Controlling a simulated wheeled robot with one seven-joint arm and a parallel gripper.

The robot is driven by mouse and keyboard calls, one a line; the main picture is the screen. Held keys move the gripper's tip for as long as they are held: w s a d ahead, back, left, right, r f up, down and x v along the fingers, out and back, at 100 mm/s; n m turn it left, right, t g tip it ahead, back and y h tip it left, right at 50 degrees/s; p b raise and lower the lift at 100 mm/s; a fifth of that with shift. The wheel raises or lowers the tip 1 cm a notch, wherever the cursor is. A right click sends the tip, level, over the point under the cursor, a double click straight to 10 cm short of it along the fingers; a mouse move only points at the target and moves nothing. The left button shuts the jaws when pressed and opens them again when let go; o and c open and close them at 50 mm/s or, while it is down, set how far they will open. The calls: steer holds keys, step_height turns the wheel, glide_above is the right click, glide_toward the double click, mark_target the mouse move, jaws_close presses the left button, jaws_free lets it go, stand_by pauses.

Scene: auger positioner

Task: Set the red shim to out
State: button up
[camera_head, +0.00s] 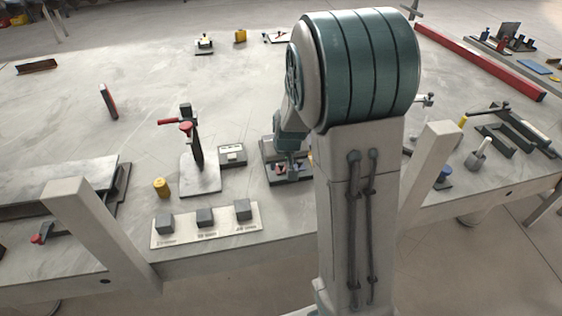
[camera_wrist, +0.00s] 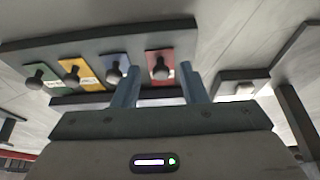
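The red shim (camera_wrist: 153,80) is a small red plate with a dark round knob, at the right end of a row in a dark grey holder (camera_wrist: 180,32). My gripper (camera_wrist: 160,84) is open, with one blue-grey finger on each side of the red shim in the wrist view. I see no contact between the fingers and the knob. In the head view my gripper (camera_head: 290,172) is low over the holder (camera_head: 272,148), which my arm partly hides. I cannot tell how far the red shim is pushed in.
Left of the red shim are a blue shim (camera_wrist: 123,62), a yellow shim (camera_wrist: 92,82) and a green shim (camera_wrist: 52,78), each with a knob. A small grey box (camera_head: 232,155) and a red-handled clamp (camera_head: 186,126) stand left of the holder. A block plate (camera_head: 180,240) lies in front.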

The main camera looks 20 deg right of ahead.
steer(key=shift+r, duration=0.1)
steer(key=p+v, duration=0.1)
steer(key=v, duration=1.2)
steer(key=shift+s+r, duration=0.15)
steer(key=shift+r, duration=0.15)
